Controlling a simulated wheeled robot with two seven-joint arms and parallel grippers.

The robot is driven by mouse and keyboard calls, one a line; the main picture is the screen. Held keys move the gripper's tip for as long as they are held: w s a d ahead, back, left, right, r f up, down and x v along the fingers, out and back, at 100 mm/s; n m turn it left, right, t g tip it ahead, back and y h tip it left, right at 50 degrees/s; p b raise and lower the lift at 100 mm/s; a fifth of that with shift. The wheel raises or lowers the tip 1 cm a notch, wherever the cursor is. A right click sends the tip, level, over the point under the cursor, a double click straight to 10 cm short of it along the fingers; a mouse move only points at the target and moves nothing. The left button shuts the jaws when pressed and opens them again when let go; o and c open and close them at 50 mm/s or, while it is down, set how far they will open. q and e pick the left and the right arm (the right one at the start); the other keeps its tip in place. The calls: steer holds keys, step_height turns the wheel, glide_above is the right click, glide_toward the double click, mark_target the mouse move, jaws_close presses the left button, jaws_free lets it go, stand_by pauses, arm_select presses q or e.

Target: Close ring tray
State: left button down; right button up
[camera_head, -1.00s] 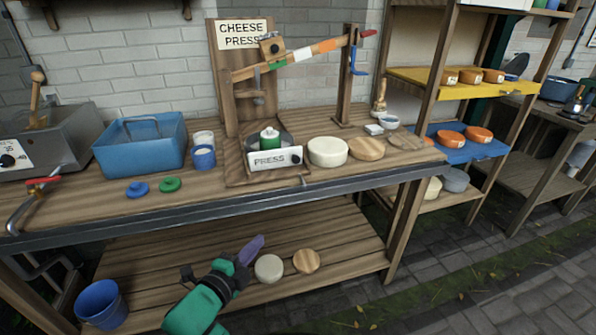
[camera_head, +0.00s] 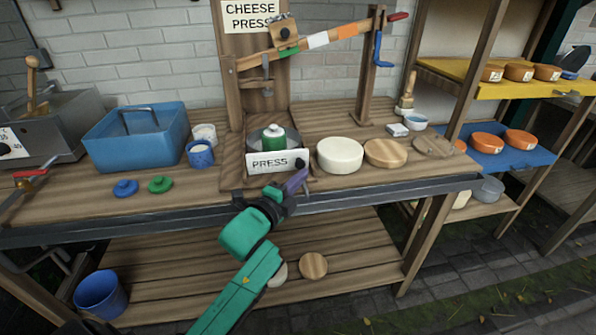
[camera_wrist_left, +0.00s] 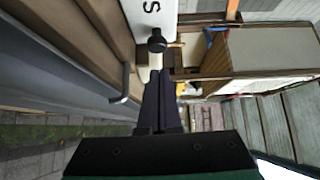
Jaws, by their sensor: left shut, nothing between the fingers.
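A white panel marked PRESS (camera_head: 272,163) with a dark knob (camera_head: 300,163) fronts the tray under the cheese press. A grey metal ring (camera_head: 255,143) and a green cylinder (camera_head: 274,138) sit behind the panel. How far out the tray stands, I cannot tell. My left gripper (camera_head: 298,180), with purple fingers, is shut and empty just in front of and below the panel's right end. In the left wrist view, the shut fingers (camera_wrist_left: 161,80) point toward the black knob (camera_wrist_left: 157,42), with a visible gap, and part of the white panel (camera_wrist_left: 150,14) shows. My right gripper is not in view.
A bent metal handle (camera_wrist_left: 122,85) stands out near the fingers in the wrist view. The bench's dark front edge (camera_head: 390,192) runs below the panel. A white cheese (camera_head: 340,155) and wooden disc (camera_head: 385,152) stand right; a blue tub (camera_head: 138,150) stands left.

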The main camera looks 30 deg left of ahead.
mark_target(295, 163)
arm_select(q)
steer(key=shift+w+a+f, duration=0.1)
steer(key=shift+w+a, duration=0.95)
steer(key=shift+w, duration=0.3)
steer(key=shift+w+a, duration=1.05)
steer(key=shift+w, duration=0.25)
steer(key=shift+s, duration=0.1)
